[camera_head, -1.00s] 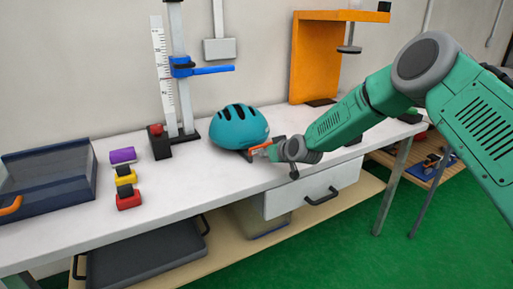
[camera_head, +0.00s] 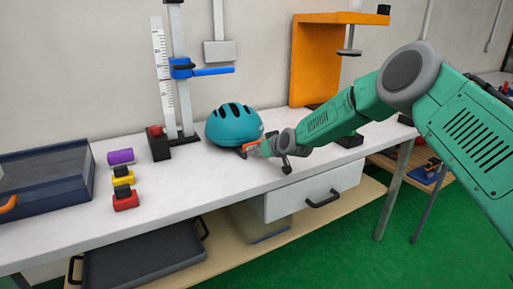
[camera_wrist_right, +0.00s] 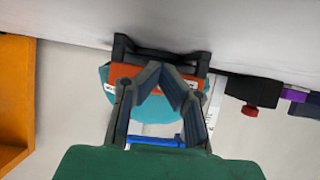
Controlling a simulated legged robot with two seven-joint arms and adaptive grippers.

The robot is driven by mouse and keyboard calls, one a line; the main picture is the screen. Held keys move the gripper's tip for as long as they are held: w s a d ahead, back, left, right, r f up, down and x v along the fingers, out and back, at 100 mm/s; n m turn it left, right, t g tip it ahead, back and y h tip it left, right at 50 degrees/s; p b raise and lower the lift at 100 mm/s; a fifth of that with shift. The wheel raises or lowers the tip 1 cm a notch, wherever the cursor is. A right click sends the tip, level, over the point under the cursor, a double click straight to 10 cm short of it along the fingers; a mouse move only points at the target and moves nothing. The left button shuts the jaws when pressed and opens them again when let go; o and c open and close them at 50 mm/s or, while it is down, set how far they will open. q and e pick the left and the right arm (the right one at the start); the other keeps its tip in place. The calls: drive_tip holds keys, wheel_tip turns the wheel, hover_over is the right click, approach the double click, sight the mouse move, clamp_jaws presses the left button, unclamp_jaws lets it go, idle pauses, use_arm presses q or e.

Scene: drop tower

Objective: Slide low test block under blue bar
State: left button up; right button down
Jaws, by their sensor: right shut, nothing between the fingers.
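The blue bar (camera_head: 212,71) sticks out to the right from the upright of a tower with a white scale, well above the table; it also shows in the wrist view (camera_wrist_right: 155,141). A teal helmet (camera_head: 233,124) sits right of the tower's foot. A low orange block (camera_head: 250,146) with dark parts is at the helmet's near right edge; in the wrist view its orange face (camera_wrist_right: 125,75) has a white label. My right gripper (camera_head: 257,152) is shut and empty at that orange face; touching cannot be told for certain. My left gripper is not in view.
Purple (camera_head: 121,156), yellow (camera_head: 123,178) and red (camera_head: 126,201) pieces stand left on the white table (camera_head: 180,200). A dark tray (camera_head: 45,180) lies at far left. An orange stand (camera_head: 305,60) is behind my right arm. The table's front middle is clear.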

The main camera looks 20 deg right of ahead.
sight(253, 153)
drive_tip(key=shift+w+a+f+b, duration=0.1)
drive_tip(key=shift+w+a+b, duration=0.05)
drive_tip(key=shift+w+b, duration=0.95)
drive_tip(key=shift+w+a+f+b, duration=0.1)
drive_tip(key=shift+w+b, duration=0.7)
drive_tip(key=shift+w, duration=0.55)
drive_tip(key=shift+w+a+r+b, duration=0.1)
drive_tip(key=shift+w+b, duration=0.45)
drive_tip(key=shift+w, duration=0.15)
drive_tip(key=shift+r, duration=0.1)
drive_tip(key=shift+w+a+b, duration=0.1)
drive_tip(key=shift+w+b, duration=0.85)
drive_tip(key=shift+b, duration=0.05)
drive_tip(key=shift+w, duration=0.15)
